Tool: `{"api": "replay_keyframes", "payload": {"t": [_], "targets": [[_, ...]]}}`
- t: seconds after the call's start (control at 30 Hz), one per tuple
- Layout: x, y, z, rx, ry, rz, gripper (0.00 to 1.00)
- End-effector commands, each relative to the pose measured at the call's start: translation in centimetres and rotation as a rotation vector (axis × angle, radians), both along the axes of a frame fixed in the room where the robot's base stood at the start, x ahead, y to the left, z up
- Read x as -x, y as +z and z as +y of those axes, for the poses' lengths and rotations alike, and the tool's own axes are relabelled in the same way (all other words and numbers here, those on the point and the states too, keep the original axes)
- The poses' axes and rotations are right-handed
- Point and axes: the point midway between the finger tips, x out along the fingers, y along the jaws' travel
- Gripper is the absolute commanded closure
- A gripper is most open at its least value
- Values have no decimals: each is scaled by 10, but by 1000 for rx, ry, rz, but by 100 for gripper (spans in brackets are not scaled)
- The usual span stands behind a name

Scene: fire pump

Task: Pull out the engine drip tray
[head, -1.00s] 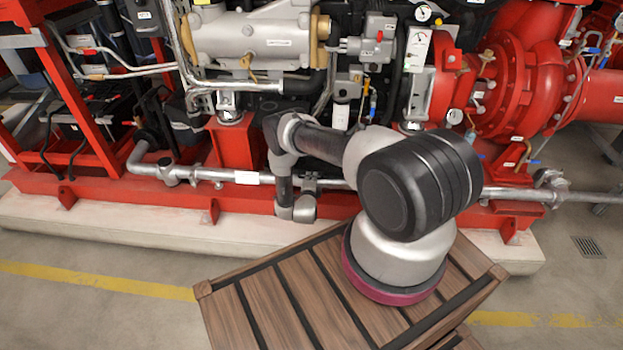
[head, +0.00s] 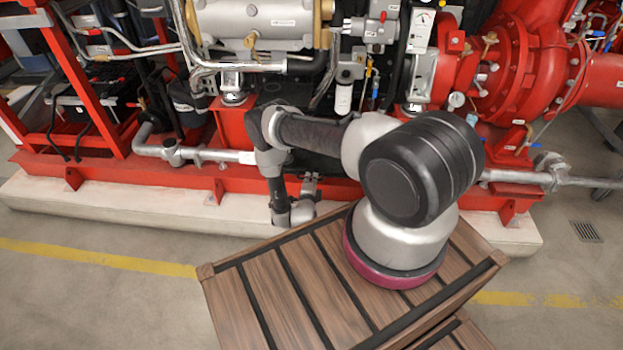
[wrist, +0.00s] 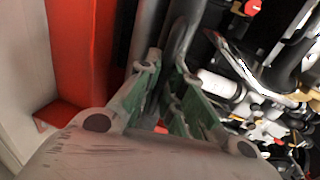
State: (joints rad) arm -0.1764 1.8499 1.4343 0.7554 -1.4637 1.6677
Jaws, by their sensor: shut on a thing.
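My gripper (head: 311,184) is low at the front of the engine, close to the red base rail and the silver pipe. In the wrist view its green-lined fingers (wrist: 166,72) are close together and shut on a part hidden between them. Grey bar-like shapes (wrist: 183,32) show just beyond the fingertips. I cannot make out the body of the engine drip tray clearly in either view; the space under the engine is dark and partly behind my arm.
A red base rail (head: 135,185) on a pale plinth (head: 120,212) runs along the front, with a silver pipe (head: 215,154) above it. A red pump (head: 520,70) stands at right. The floor in front (head: 110,300) is clear.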

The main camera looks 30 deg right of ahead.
Motion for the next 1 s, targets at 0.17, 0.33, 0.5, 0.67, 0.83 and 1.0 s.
{"api": "replay_keyframes", "payload": {"t": [0.17,0.33,0.5,0.67,0.83,1.0], "targets": [[0,-1,0,0,1,2,87],[0,0,0,-1,1,1,68],[0,0,0,-1,0,1,68],[4,1,4,0,1,1,68],[27,6,20,1,5,4,68],[59,15,42,2,7,4,68]]}}
